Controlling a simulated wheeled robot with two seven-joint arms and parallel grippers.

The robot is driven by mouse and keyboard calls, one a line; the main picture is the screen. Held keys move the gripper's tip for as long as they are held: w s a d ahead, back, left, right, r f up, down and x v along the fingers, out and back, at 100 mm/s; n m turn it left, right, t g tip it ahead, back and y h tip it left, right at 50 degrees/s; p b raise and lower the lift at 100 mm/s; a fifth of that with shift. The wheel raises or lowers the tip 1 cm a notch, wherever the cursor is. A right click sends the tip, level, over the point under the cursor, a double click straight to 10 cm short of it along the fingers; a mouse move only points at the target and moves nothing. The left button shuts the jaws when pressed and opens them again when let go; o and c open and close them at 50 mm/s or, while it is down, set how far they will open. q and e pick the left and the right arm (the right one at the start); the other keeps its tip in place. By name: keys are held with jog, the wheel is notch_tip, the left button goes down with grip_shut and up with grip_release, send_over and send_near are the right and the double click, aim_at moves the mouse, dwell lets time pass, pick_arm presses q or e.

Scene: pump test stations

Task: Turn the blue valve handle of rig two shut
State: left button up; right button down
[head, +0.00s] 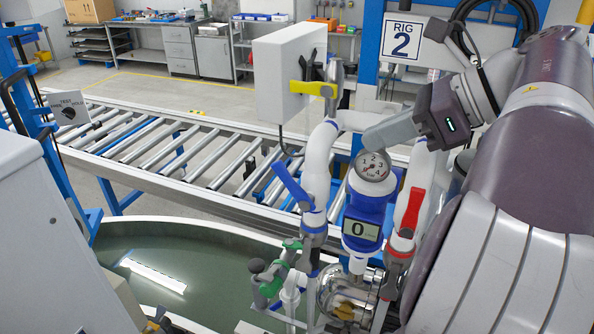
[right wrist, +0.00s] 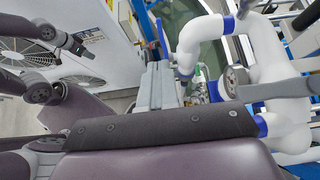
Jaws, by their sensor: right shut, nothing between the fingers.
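The blue valve handle (head: 293,187) sits on the left white pipe of rig two, slanting from its pivot up and to the left, off the pipe's line. My right gripper (head: 368,139) is shut and empty. Its grey fingers point left, by the pipes above the pressure gauge, to the right of the blue handle and higher in the picture, apart from it.
A red handle (head: 411,212), a green valve (head: 272,275) and a yellow handle (head: 313,89) are near. A gauge (head: 372,166) and blue meter (head: 361,222) stand between the pipes. A roller conveyor (head: 190,150) runs behind; a grey box (head: 289,72) rises above.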

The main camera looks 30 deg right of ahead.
jog(key=p, duration=0.2)
send_near(288, 171)
jog(key=p+x, duration=0.2)
jog(key=x, duration=0.4)
jog(key=shift+w, duration=0.1)
jog(key=shift+w+a+f, duration=0.2)
jog(key=shift+w+f, duration=0.1)
jog(key=shift+f, duration=0.05)
jog(key=shift+s, duration=0.1)
